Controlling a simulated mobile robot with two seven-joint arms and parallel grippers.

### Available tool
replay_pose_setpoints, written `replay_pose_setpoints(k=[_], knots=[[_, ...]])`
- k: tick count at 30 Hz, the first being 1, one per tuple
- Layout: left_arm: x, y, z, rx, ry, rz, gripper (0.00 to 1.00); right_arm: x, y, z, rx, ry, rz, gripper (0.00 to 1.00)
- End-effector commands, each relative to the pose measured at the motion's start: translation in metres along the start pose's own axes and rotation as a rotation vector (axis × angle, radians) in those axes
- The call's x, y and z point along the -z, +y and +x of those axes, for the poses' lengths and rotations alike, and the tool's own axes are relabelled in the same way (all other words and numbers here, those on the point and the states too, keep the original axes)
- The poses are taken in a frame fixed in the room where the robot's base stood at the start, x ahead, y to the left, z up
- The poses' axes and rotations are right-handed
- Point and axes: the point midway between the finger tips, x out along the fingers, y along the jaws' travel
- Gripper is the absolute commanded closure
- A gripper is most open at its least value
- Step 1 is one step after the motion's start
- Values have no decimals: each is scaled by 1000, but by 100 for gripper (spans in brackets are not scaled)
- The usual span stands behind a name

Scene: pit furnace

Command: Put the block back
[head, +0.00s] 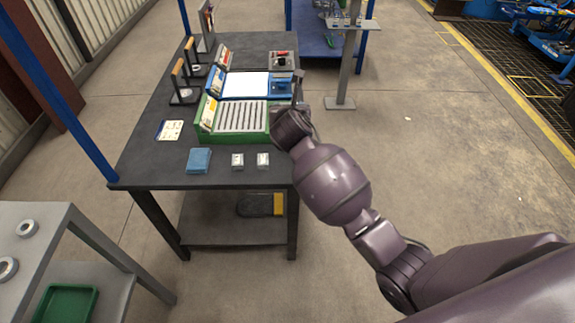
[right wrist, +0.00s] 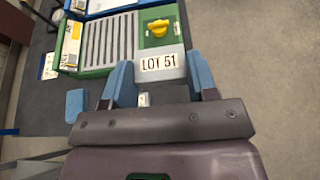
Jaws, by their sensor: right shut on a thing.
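My right gripper (right wrist: 162,75) reaches over the right end of the green slotted tray (head: 203,132). Its two blue fingers stand either side of a pale grey block (right wrist: 162,76) labelled "LOT 51", and it is shut on it. In the head view my wrist hides the block and that end of the tray. In the right wrist view the grey slotted insert (right wrist: 108,40) lies left of a green panel with a yellow knob (right wrist: 158,28), just beyond the block. I cannot tell whether the block touches the tray. My left gripper is out of view.
Two small pale blocks (head: 237,160) (head: 263,159) and a blue pad (head: 199,160) lie at the front of the dark table (head: 150,165). A blue tray (head: 228,86) stands behind the green one. A grey post stand (head: 341,102) is right of the table.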

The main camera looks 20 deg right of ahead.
Motion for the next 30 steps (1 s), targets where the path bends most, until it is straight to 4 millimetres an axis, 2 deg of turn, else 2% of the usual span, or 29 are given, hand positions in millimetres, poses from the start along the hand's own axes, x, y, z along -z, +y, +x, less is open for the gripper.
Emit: replay_pose_setpoints(k=[5,12,18,21,26,30], knots=[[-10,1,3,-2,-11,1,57,29,1,12,2,6,1,87],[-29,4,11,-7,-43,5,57,80,1,32,1,9,1,87],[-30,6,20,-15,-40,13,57,117,2,47,0,9,0,87],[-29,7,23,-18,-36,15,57,128,1,52,0,6,0,87],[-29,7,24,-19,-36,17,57,133,2,55,-1,0,1,87],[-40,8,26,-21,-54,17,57,148,2,61,-1,4,1,87]])
